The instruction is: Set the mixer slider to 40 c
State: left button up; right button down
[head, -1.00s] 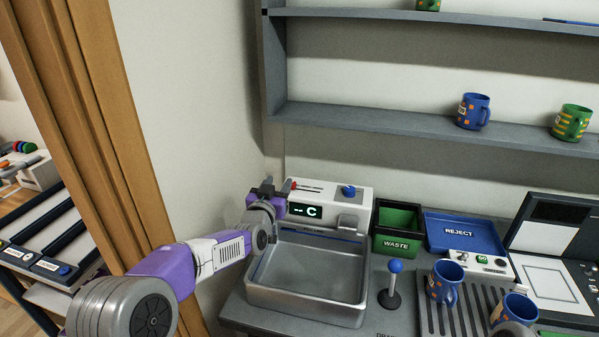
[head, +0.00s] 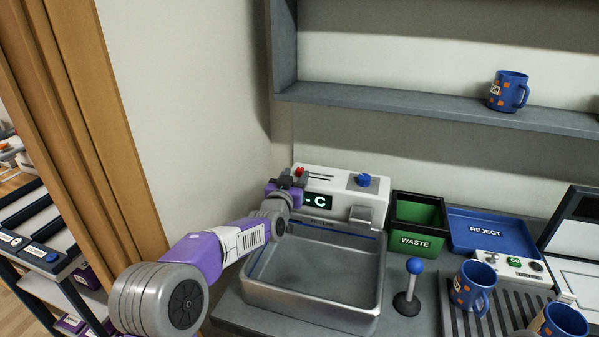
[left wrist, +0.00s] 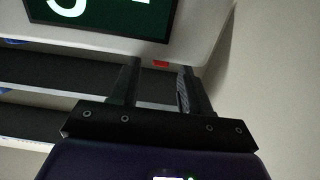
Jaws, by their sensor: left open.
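The mixer is a white box (head: 335,181) at the back of the steel sink, with a dark display (head: 318,201) on its front. The display shows a dash and "C"; its left end is hidden by my gripper. The red slider knob (head: 299,171) is at the left end of a dark slot on the mixer's top. My left gripper (head: 286,181) is open at the mixer's left front corner, close to the knob. In the left wrist view the red knob (left wrist: 160,64) shows between and beyond the two fingers (left wrist: 158,85). My right gripper is not seen.
A blue knob (head: 364,178) sits on the mixer's right side above a grey spout. The steel sink (head: 262,296) lies below. A green waste bin (head: 421,243), a blue reject tray (head: 487,215) and a blue-topped lever (head: 414,266) stand to the right. The wall is close at left.

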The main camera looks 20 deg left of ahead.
aim_at(298, 171)
pick_arm(q)
jog(key=shift+w, duration=2.1)
grip_shut()
